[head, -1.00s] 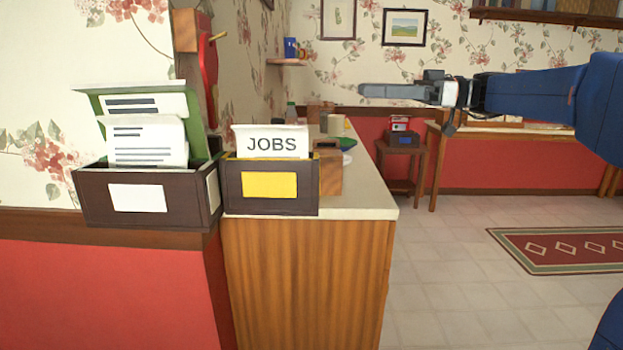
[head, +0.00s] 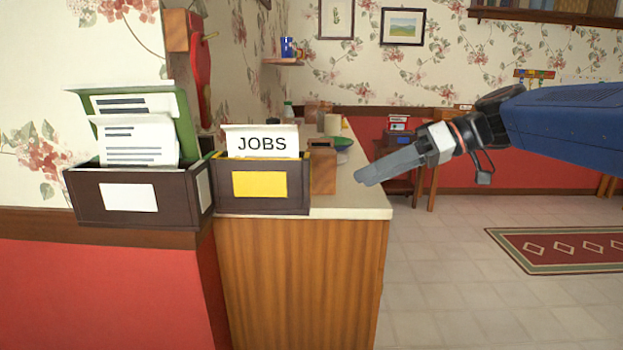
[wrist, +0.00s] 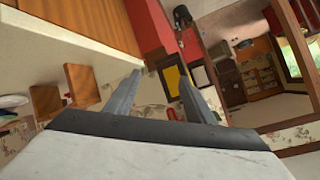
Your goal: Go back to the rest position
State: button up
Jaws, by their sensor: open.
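My gripper (head: 372,175) is in the air at the right of the head view, beside the right end of the counter and apart from it. It points left and slightly down. In the wrist view its two fingers (wrist: 163,95) stand apart with nothing between them. My blue arm reaches in from the right edge of the head view.
A dark box with papers (head: 130,195) and a box with a JOBS card (head: 232,200) stand at the left. The counter (head: 345,205) runs back from there. A patterned rug (head: 560,250) lies on the open tiled floor. A small table (head: 395,155) stands behind my gripper.

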jog(key=s+d+f+m+t+h, duration=0.1)
jog(key=s+d+f+m+h, duration=0.2)
jog(key=f, duration=0.6)
jog(key=s+d+f+m+h, duration=0.3)
jog(key=s+d+f+h, duration=0.2)
jog(key=s+d+f, duration=0.3)
jog(key=s+d+f+m+t+h, duration=0.1)
jog(key=s+d+f+m+h, duration=0.3)
jog(key=s+f, duration=0.4)
notch_tip(320, 180, down, 3)
jog(key=shift+s+d+r+t, duration=0.2)
jog(key=shift+s+d+t, duration=0.15)
jog(key=shift+d, duration=0.5)
